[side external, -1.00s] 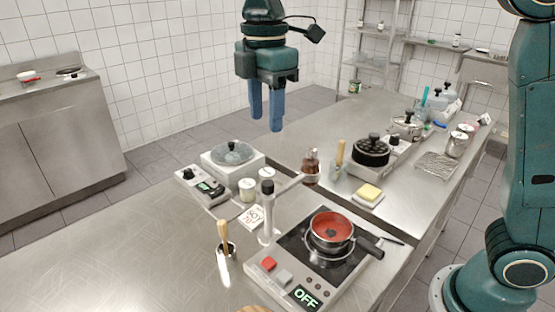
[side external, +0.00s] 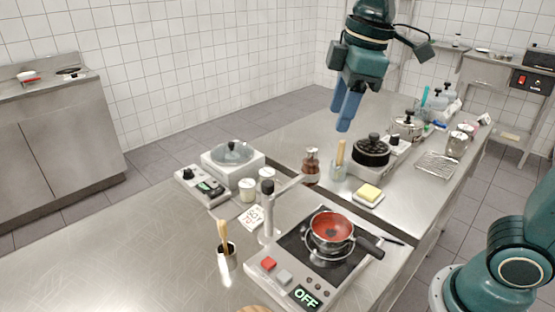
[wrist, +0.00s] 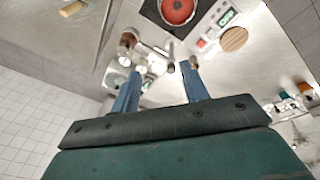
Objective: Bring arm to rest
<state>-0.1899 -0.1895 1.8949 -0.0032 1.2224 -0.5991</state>
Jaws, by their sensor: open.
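My gripper (side external: 346,110) hangs in the air above the far part of the steel counter, fingers pointing down and slightly tilted. Its two blue fingers are apart with nothing between them; they also show in the wrist view (wrist: 160,88). A pan with red contents (side external: 331,228) sits on the black hotplate (side external: 292,246), whose display reads OFF. The pan also shows at the top of the wrist view (wrist: 177,9). The gripper is well clear of the counter and everything on it.
Below and near the gripper stand a black lidded pot (side external: 371,151), a brown bottle (side external: 311,163) and a yellow block on a dish (side external: 369,193). A lidded pan on a white unit (side external: 232,154) stands further left. The counter's front left (side external: 110,260) is clear.

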